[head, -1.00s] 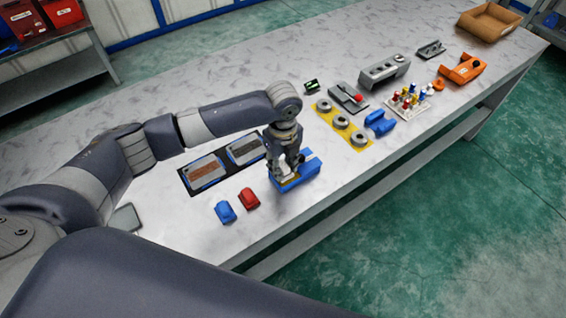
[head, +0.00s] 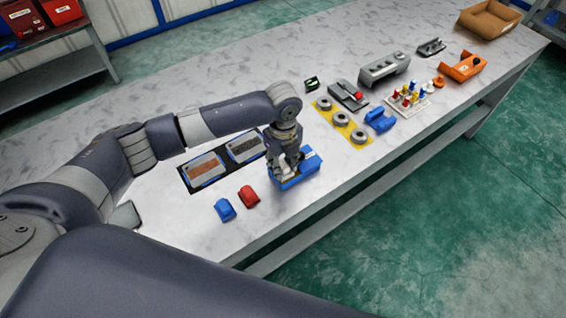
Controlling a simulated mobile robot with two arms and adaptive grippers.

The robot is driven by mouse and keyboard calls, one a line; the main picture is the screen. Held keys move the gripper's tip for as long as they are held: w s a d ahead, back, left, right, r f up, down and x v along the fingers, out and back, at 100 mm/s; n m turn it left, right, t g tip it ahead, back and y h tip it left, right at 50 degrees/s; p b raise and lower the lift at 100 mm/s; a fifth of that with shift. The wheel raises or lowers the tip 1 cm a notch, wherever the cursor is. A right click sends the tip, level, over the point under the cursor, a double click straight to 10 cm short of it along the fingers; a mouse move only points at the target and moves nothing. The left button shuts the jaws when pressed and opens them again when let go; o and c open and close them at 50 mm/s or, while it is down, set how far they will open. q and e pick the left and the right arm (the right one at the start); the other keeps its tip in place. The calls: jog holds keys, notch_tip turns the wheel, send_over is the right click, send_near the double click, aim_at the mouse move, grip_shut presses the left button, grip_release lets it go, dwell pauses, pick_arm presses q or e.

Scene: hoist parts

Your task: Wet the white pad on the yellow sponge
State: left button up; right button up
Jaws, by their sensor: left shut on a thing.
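My left gripper (head: 287,174) points straight down at the blue tray (head: 309,171) near the table's front edge. It is shut on a small pale thing between its fingertips, which looks like the white pad (head: 289,178). The pad is low over the tray, at its left part. The yellow sponge is not clearly seen now, as the gripper and pad cover that spot. I cannot tell whether the pad touches it. My right gripper is not in view.
A blue block (head: 225,209) and a red block (head: 249,196) lie left of the tray. Two grey plates on a black mat (head: 186,178) lie behind. A yellow strip (head: 363,143) with grey rings, blue parts (head: 379,120) and a pegged board (head: 409,103) lie to the right.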

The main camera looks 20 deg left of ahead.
pick_arm(q)
jog(key=shift+f, duration=0.15)
dwell(0.7)
jog(key=shift+s+f+p, duration=0.1)
jog(key=shift+p, duration=0.25)
dwell(0.6)
dwell(0.4)
notch_tip(320, 180, up, 7)
jog(key=p, duration=0.7)
dwell(0.4)
